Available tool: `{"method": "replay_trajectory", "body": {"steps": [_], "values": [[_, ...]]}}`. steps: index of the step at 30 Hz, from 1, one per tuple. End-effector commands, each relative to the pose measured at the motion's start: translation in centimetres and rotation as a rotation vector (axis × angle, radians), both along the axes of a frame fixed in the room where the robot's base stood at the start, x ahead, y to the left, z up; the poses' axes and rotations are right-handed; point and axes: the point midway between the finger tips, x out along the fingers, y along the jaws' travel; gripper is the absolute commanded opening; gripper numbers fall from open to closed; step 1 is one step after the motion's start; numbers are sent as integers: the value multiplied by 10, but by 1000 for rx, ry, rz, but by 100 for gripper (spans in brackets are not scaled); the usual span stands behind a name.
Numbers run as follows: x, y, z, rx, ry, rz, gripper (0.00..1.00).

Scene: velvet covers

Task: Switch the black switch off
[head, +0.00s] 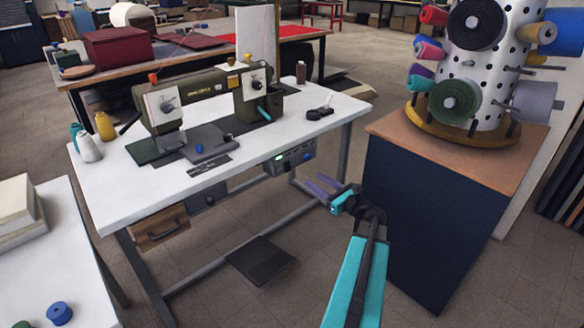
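A dark control box (290,158) hangs under the front right edge of the white sewing table. A small green light (279,158) glows on its front, with small controls beside it. The black switch is too small to make out for certain among them. My gripper (316,185) is in front of the table, to the right of and a little below the box, and apart from it in the picture. Its two purple fingers point left toward the table and show as separate bars with a gap. Nothing shows between them.
The white sewing table (110,190) carries an olive sewing machine (205,95) and thread cones (87,148). A dark blue cabinet (425,220) with a spool stand (485,70) stands close on the right. A foot pedal (261,261) lies on the floor below the table.

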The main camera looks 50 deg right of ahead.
Motion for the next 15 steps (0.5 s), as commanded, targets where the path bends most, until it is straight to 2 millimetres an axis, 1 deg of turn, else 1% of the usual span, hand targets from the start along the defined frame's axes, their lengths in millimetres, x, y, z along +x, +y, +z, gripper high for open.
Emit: {"method": "replay_trajectory", "body": {"steps": [5, 8, 11, 15], "values": [[6, -1, 0, -1, 1, 1, 39], [14, -1, 0, -1, 1, 3, 39], [25, -2, -1, -2, 1, 2, 39], [45, -4, -1, -2, 0, 3, 39]]}}
